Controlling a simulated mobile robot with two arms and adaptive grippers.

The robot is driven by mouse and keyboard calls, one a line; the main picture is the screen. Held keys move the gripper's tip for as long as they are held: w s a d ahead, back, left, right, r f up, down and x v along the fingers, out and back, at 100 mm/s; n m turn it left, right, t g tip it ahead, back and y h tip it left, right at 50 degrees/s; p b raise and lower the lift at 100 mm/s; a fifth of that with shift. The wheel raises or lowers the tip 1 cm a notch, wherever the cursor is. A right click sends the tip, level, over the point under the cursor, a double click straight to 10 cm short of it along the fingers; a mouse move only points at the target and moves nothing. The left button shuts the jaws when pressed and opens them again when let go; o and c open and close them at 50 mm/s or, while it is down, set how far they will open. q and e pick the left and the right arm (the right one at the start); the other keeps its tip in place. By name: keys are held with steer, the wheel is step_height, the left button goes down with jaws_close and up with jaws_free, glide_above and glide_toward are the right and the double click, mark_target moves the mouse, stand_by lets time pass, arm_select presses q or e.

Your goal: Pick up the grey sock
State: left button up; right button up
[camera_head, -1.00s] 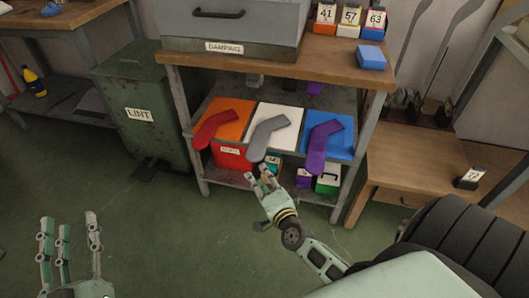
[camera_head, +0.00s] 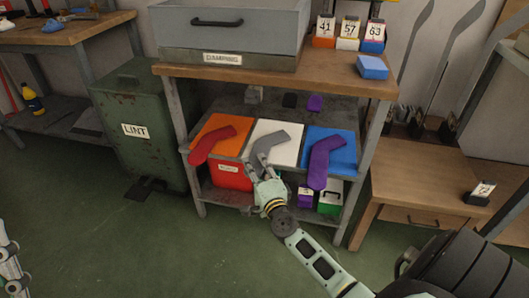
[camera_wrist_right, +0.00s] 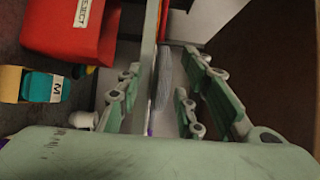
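The grey sock (camera_head: 268,143) lies on the white panel (camera_head: 288,150) of the shelf, its lower end hanging over the front edge. My right gripper (camera_head: 261,171) is at that hanging end. In the right wrist view, the fingers of my right gripper (camera_wrist_right: 163,70) stand apart on both sides of the grey sock (camera_wrist_right: 165,73). I cannot see clear contact. My left gripper (camera_head: 10,262) is only partly in view at the left edge, and its fingers cannot be judged.
A red sock (camera_head: 212,144) on an orange panel and a purple sock (camera_head: 321,160) on a blue panel lie either side. Below stand a red box (camera_head: 229,176) and smaller boxes. The worktop (camera_head: 330,80) is above. Green floor in front is clear.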

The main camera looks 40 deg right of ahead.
steer(key=shift+w, duration=0.3)
steer(key=shift+c, duration=0.3)
jaws_close()
